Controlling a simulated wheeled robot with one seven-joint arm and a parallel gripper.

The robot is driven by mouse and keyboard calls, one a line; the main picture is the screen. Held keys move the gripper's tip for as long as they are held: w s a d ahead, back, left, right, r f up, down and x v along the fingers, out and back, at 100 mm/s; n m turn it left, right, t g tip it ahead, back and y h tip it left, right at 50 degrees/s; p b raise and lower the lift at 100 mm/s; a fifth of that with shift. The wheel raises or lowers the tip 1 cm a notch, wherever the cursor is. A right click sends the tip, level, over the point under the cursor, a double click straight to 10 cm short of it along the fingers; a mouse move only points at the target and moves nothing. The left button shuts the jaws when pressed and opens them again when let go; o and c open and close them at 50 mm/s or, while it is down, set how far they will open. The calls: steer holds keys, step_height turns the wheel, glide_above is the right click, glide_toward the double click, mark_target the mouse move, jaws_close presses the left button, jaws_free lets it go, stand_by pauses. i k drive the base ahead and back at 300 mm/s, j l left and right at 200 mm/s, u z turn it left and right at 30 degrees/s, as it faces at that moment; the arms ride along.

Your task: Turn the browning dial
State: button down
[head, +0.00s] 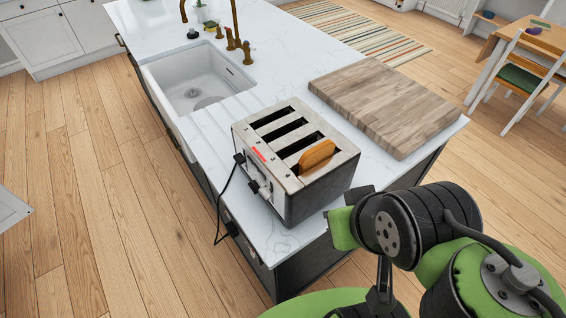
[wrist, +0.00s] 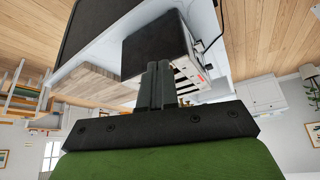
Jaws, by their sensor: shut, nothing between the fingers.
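The toaster (head: 318,198) stands on the white counter, with four top slots and a slice of bread (head: 317,156) in one. Its control face on the left has black levers, a red strip and small knobs; which of these is the browning dial I cannot tell. In the wrist view the picture is upside down; the toaster's dark side (wrist: 150,42) is beyond my gripper (wrist: 158,66). The two fingers are together and empty, overlapping the toaster in the picture; contact cannot be told. The dial is not distinguishable there. In the head view my arm is right of the toaster.
A wooden board (head: 385,105) lies behind and right of the toaster. A sink (head: 200,75) with brass taps (head: 238,42) is at the back left. A black cord (head: 223,195) hangs at the toaster's left, over the counter edge. The wooden floor (head: 100,180) at left is clear.

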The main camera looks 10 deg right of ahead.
mark_target(255, 186)
steer(key=k+j, duration=0.1)
steer(key=j, duration=1.1)
steer(key=i+j, duration=0.15)
steer(key=j, duration=0.2)
steer(key=i+j+u, duration=0.1)
steer(key=j, duration=0.25)
